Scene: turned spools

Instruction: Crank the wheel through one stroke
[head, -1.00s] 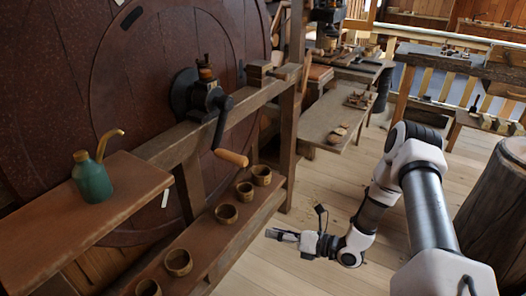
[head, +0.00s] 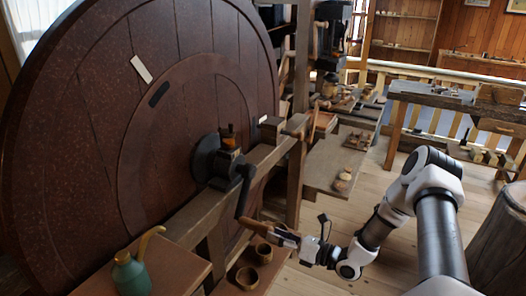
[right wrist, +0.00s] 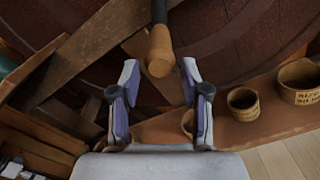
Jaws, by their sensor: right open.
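The large dark red-brown wheel (head: 95,120) stands at the left in the head view. Its black crank arm (head: 243,190) hangs down from the hub (head: 212,162) and ends in a turned wooden handle (head: 258,226). My right gripper (head: 284,236) is open, right at the handle's free end. In the right wrist view the handle (right wrist: 160,52) points at the camera, and its end lies between the two spread fingertips (right wrist: 160,78), with a gap visible on both sides. The fingers are not closed on it. My left gripper is in neither current view.
A wooden rail (head: 205,208) runs in front of the wheel. A green oil can (head: 131,274) stands on a shelf at lower left. Wooden cups (right wrist: 243,103) sit on the low shelf under the handle. A tree stump (head: 498,240) is at far right; floor between is clear.

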